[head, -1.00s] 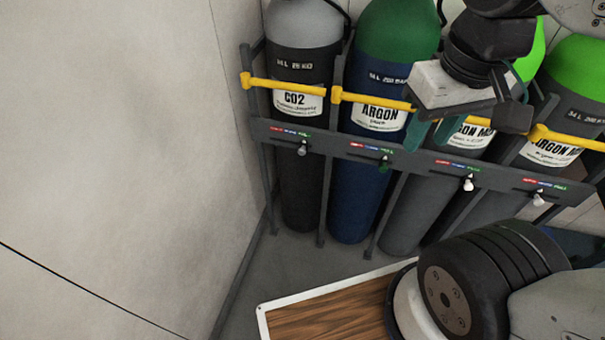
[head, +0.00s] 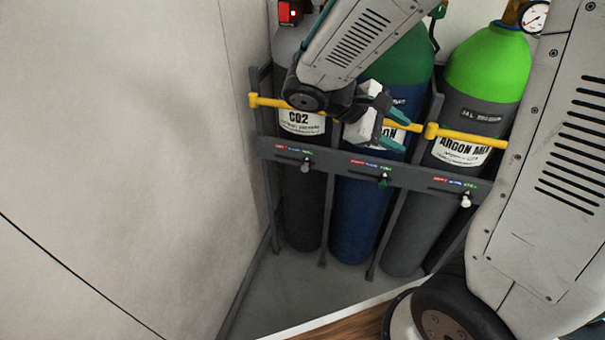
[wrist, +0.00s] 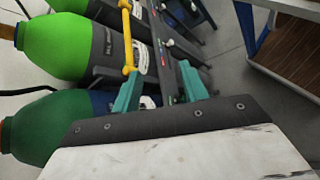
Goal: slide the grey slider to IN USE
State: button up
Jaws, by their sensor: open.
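The grey slider (head: 306,166) sits on the dark rack rail (head: 338,167) in front of the CO2 cylinder (head: 303,212). It is below the green, right-hand end of a small red, blue and green label (head: 293,150), whose words are too small to read. My gripper (head: 392,125) is open and empty, in front of the blue argon cylinder, above and to the right of the grey slider and apart from it. In the wrist view, my gripper's teal fingers (wrist: 158,88) are spread beside the rail. I cannot make out the grey slider there.
A green slider (head: 383,182) and a white slider (head: 465,201) sit farther right on the rail. Yellow bars (head: 468,136) cross the cylinders just above it. A plain wall (head: 120,150) stands at the left. A wood-topped surface (head: 345,328) lies at the bottom.

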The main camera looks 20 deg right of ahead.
jog(key=w+a+f+n+t+h, duration=0.35)
jog(key=w+f+n, duration=0.25)
jog(key=w, duration=0.3)
jog(key=n+t+y, duration=0.4)
jog(key=n+t, duration=1)
jog(key=n, duration=0.1)
send_near(304, 170)
jog(key=x, duration=0.8)
jog(key=shift+w+d, duration=0.1)
